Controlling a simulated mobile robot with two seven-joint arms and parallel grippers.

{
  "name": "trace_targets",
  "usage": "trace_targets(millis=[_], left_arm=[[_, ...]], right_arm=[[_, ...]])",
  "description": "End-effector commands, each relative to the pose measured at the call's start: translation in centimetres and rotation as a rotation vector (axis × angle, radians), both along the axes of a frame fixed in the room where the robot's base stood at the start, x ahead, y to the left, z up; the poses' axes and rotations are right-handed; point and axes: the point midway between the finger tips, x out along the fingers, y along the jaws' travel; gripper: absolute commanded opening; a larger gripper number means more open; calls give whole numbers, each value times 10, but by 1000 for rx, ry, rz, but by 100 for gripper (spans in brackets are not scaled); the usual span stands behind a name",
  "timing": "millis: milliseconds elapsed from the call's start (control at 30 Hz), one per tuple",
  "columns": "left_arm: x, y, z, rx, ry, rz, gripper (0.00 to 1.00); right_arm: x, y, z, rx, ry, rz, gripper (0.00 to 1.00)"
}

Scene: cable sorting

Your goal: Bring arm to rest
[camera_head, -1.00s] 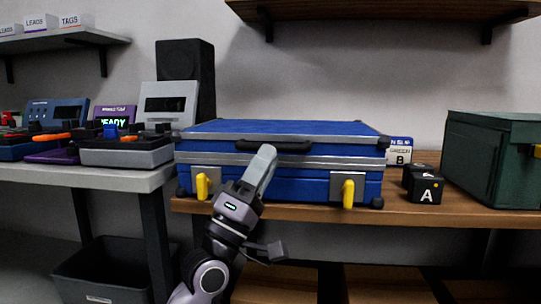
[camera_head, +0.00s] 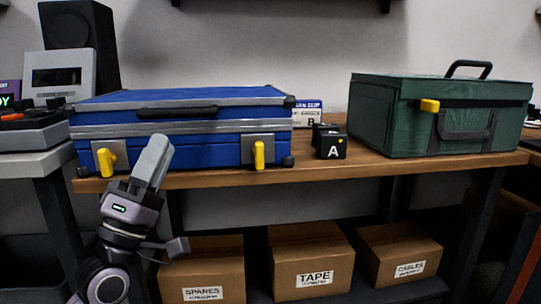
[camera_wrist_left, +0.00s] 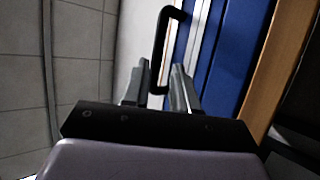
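My left gripper (camera_head: 160,140) stands in front of the blue case (camera_head: 205,98), its fingers pointing up just below the black handle (camera_head: 190,112) in the head view. The left wrist view shows its two fingers (camera_wrist_left: 160,66) apart, so it is open. The handle (camera_wrist_left: 160,45) shows in the gap between them, but nothing is gripped; I cannot tell its depth. The blue case is closed and lies flat on the wooden bench, with two yellow latches (camera_head: 259,155) on its front. My right gripper is not in view.
A green case (camera_head: 400,110) stands at the right of the wooden bench (camera_head: 300,168). Black blocks (camera_head: 330,146), one marked A, lie between the cases. Cardboard boxes (camera_head: 313,262) stand below. A grey workbench (camera_head: 25,160) adjoins at the left.

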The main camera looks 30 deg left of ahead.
Motion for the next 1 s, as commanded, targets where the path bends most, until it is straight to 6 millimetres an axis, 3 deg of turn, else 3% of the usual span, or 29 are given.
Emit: trace_targets(millis=[200,333,500,700,933,967,1000], left_arm=[[3,-3,-4,9,17,1,28],[21,-29,-36,89,138,14,28],[46,-103,-126,353,430,15,28],[30,-195,-229,729,684,-49,28],[-23,-277,-304,1107,810,-167,28],[-30,-285,-309,1149,816,-181,28],[-25,-278,-292,1141,823,-164,28]], right_arm=[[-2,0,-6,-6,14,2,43],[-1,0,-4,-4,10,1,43],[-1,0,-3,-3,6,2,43],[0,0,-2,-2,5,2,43],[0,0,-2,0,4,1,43],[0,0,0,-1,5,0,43],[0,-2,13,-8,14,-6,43]])
